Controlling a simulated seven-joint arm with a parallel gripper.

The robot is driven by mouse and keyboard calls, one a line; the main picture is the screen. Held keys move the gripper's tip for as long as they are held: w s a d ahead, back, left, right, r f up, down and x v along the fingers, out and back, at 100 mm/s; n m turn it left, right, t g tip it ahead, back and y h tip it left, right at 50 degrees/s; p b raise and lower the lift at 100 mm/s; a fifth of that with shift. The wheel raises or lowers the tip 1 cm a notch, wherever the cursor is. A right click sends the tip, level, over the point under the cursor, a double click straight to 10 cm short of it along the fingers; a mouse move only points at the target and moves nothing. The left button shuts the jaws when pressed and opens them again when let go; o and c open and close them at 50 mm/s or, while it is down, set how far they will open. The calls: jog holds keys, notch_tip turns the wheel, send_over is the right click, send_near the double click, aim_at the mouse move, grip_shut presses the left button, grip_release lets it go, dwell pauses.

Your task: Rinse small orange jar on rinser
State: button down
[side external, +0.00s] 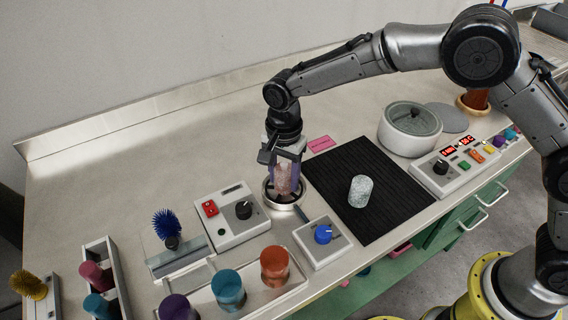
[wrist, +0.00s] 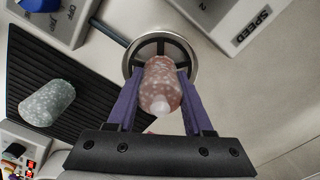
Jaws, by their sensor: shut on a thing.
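A small speckled, pinkish-orange jar (wrist: 160,88) is held between the purple fingers of my gripper (wrist: 163,76). In the side view, my gripper (side external: 284,176) points down and the jar (side external: 284,180) shows partly between the fingers. The rinser, a round metal ring with dark spokes (side external: 285,207), lies directly below. In the wrist view the jar's far end overlaps the rinser (wrist: 129,58). I cannot tell whether the jar touches it. A box with a blue knob (side external: 321,243) stands beside the rinser, with a dark hose (wrist: 107,33) between them.
A grey speckled jar (side external: 361,191) stands on the black ribbed mat (side external: 400,222) at the right. A control box with a black knob (side external: 232,214) is close at the rinser's left. Several colored jars stand in a front tray (side external: 203,289).

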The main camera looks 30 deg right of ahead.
aim_at(284, 168)
jog(key=shift+r, duration=1.95)
jog(key=shift+r, duration=0.1)
jog(key=shift+r, duration=1.3)
